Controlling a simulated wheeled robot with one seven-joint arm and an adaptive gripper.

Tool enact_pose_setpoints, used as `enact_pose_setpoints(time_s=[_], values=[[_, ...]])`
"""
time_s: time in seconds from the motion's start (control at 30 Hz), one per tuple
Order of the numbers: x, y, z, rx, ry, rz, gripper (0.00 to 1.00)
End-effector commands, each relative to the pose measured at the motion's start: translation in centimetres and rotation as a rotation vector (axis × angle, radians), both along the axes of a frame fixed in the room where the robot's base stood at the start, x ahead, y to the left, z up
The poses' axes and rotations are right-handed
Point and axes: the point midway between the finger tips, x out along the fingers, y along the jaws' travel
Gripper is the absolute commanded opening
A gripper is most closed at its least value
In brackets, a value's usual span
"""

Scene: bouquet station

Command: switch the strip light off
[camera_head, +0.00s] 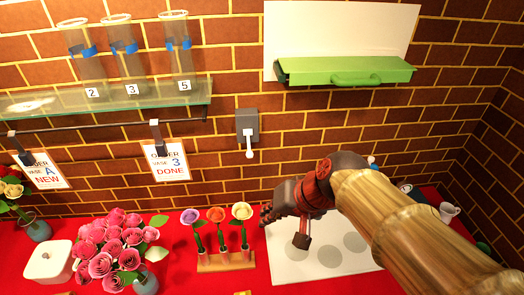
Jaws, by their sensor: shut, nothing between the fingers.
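A grey wall switch box (247,122) is fixed to the brick wall near the middle of the view. Its white lever (249,147) sticks out and points downward. I cannot pick out the strip light itself in this view. My gripper (271,212) is below and slightly right of the switch in the picture, clear of the lever, with its fingers pointing left. It is shut and empty. My arm comes in from the lower right and hides part of the table and wall.
A glass shelf (110,97) holds three vases, with order cards hanging from the rail below. A green flap with a handle (345,71) juts out at upper right. Below stand pink roses (108,243), a wooden flower rack (226,261) and a white board (345,268) on the red table.

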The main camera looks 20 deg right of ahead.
Motion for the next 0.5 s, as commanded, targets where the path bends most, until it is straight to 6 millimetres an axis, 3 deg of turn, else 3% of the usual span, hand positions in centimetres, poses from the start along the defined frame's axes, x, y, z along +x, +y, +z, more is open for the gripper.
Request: enact_pose_setpoints(time_s=[0.13,0.27,0.4,0.5], values=[[5.6,-0.1,0.7,0.222,0.02,-0.164,0.0],[10.8,-1.7,0.8,0.408,0.013,-0.328,0.0],[15.9,-5.2,0.1,0.589,-0.007,-0.524,0.0],[18.7,-8.1,-0.8,0.692,-0.027,-0.653,0.0]])
